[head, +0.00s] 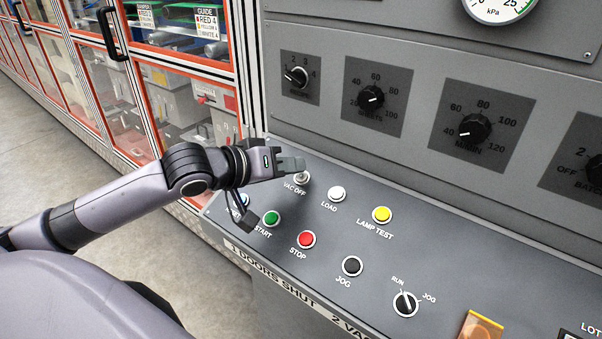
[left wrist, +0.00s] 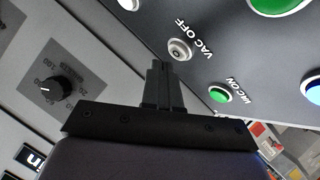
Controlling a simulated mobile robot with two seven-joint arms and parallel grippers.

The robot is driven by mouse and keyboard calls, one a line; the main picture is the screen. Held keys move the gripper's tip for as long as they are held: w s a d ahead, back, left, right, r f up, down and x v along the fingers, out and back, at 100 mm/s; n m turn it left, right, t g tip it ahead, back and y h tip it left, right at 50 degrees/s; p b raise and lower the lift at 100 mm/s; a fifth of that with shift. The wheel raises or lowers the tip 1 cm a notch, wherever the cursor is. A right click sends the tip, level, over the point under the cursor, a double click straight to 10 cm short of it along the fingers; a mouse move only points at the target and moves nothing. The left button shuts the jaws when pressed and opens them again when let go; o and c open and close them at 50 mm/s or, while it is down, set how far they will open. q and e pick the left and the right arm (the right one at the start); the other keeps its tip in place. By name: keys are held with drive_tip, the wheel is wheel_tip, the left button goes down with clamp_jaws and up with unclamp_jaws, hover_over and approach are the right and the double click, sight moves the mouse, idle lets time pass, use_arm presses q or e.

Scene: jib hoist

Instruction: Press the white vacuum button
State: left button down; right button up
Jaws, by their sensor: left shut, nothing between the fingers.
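The vacuum button labelled VAC OFF (head: 302,178) is on the sloped grey panel, partly covered by my fingertips in the head view. In the left wrist view the VAC OFF button (left wrist: 180,49) shows as a pale round cap with a darker centre. My left gripper (head: 299,164) is shut and empty, its tips right over the far edge of this button. In the left wrist view the tips of my left gripper (left wrist: 160,66) end just beside the button. I cannot tell whether they touch it. My right gripper is out of view.
Close by are a white LOAD button (head: 337,194), yellow LAMP TEST (head: 382,214), green START (head: 271,218), red STOP (head: 306,239) and black JOG (head: 352,266). A green VAC ON button (left wrist: 220,94) shows in the left wrist view. An upright panel with knobs (head: 372,98) rises behind.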

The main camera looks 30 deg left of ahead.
use_arm(q)
drive_tip(key=r, duration=0.1)
drive_tip(key=s+r, duration=0.1)
drive_tip(key=r, duration=0.1)
drive_tip(key=s+r, duration=0.1)
drive_tip(key=shift+a+r, duration=0.1)
drive_tip(key=shift+r, duration=0.25)
idle(0.8)
